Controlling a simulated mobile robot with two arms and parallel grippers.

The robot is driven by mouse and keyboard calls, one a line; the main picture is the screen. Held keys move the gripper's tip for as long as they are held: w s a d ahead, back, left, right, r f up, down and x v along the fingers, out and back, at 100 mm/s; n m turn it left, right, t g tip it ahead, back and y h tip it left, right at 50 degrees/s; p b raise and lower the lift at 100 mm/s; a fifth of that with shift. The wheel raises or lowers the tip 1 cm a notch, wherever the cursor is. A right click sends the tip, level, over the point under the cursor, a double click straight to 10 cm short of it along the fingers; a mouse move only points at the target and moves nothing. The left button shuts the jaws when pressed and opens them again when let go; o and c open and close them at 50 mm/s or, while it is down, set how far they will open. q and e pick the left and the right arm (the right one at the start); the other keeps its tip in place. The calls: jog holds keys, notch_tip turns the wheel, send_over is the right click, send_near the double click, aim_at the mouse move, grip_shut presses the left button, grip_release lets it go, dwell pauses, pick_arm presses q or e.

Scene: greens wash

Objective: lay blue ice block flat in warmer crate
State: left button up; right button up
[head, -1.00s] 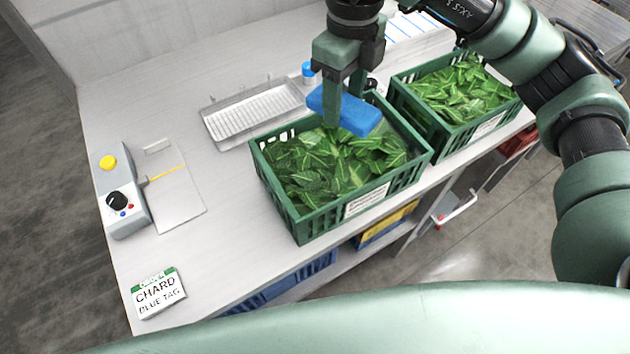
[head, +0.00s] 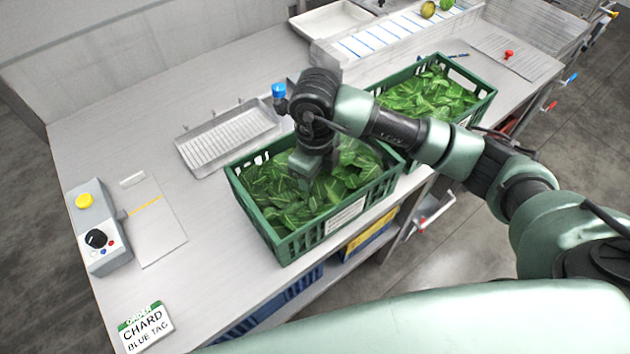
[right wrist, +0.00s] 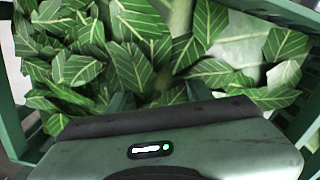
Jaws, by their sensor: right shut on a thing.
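My right gripper (head: 308,178) points down into the nearer green crate (head: 290,248), low over its leaves (head: 262,188). It is shut, and the blue ice block it held earlier is hidden now behind the gripper and arm. In the right wrist view the fingers (right wrist: 160,100) show only partly against the leaves, with no blue visible. A second green crate (head: 484,106) with leaves stands farther right. I cannot tell which crate is warmer. My left gripper is not in view.
A ribbed metal tray (head: 228,138) lies behind the nearer crate, with a blue-capped item (head: 279,91) near it. A control box (head: 97,240) with a yellow button and a "CHARD BLUE TAG" card (head: 146,328) are at left.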

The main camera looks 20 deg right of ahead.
jog(key=shift+f, duration=0.6)
jog(key=shift+f, duration=0.15)
jog(key=o, duration=1.5)
